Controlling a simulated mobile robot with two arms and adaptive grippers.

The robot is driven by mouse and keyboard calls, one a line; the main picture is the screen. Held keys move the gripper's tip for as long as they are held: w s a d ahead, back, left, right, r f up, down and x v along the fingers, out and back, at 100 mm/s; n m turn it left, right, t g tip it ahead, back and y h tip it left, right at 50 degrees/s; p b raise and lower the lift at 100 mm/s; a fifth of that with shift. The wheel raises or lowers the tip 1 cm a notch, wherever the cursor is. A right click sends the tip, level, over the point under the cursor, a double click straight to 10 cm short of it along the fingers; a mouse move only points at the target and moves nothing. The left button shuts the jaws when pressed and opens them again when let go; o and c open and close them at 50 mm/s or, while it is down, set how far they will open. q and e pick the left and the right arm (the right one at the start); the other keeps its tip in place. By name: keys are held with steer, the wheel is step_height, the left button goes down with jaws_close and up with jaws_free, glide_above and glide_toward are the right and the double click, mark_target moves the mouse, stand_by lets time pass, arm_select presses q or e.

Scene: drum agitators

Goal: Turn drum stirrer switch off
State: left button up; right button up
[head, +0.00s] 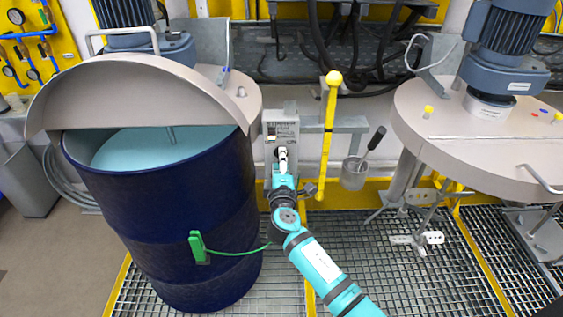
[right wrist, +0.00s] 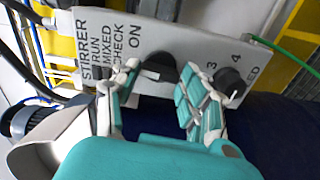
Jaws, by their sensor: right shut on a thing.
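The grey stirrer control box (head: 280,128) stands between the two drum stations in the head view. In the right wrist view, the box (right wrist: 150,32) carries printed words including STIRRER and ON. A black switch knob (right wrist: 161,67) sits below ON. My right gripper (head: 283,160) reaches the box front. In the right wrist view, its fingers (right wrist: 155,90) are on either side of the switch knob, shut on it; the fingers partly hide the knob. A second, round black knob (right wrist: 232,84) with numbers is to the right. My left gripper is out of view.
A dark blue drum (head: 170,215) with light blue contents and a half-open lid (head: 140,95) stands left of my arm. A yellow lever (head: 328,130) rises just right of the box. A ladle cup (head: 354,175) hangs further right. Metal grating (head: 350,230) covers the floor.

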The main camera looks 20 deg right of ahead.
steer(key=n+p, duration=0.2)
steer(key=n, duration=0.6)
steer(key=shift+n+p, duration=0.3)
steer(key=shift+n, duration=0.1)
steer(key=shift+f, duration=0.15)
steer(key=o, duration=1.2)
steer(key=shift+c, duration=0.2)
steer(key=v, duration=1.2)
